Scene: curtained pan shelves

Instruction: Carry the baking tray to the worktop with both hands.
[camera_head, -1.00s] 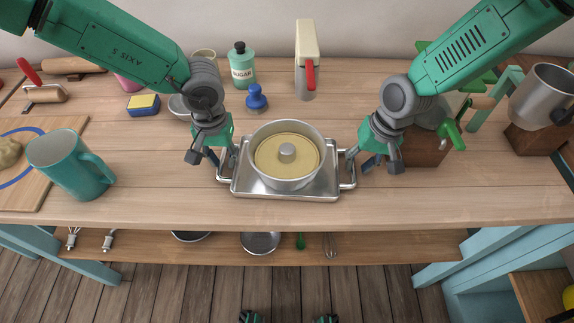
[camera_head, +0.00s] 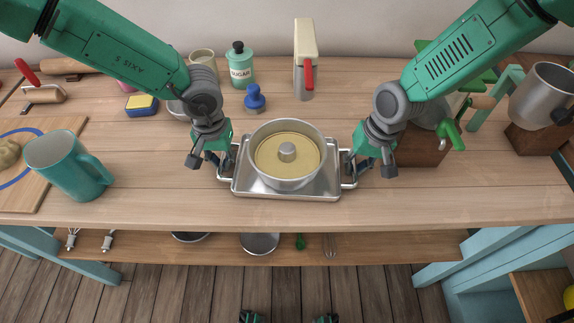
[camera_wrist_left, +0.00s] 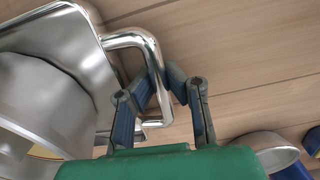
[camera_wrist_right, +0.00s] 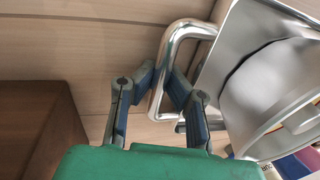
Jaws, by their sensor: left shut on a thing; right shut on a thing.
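The silver baking tray (camera_head: 312,188) lies on the wooden worktop (camera_head: 400,205), with a round cake tin (camera_head: 287,178) standing on it. The tin has a pale yellow inside and a centre tube. My left gripper (camera_head: 227,168) is shut on the tray's left handle, and the left wrist view shows its fingers (camera_wrist_left: 167,88) around the handle bar. My right gripper (camera_head: 351,168) is shut on the right handle, and its fingers (camera_wrist_right: 164,90) close around the bar in the right wrist view. Any small gap under the tray cannot be told.
A teal mug (camera_head: 68,165) stands at the left, by a cutting board (camera_head: 50,190). Behind are a blue stamp-like item (camera_head: 255,98), a sugar jar (camera_head: 240,65) and a sponge (camera_head: 142,105). A brown block (camera_head: 425,150) is close to my right gripper. Front worktop is clear.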

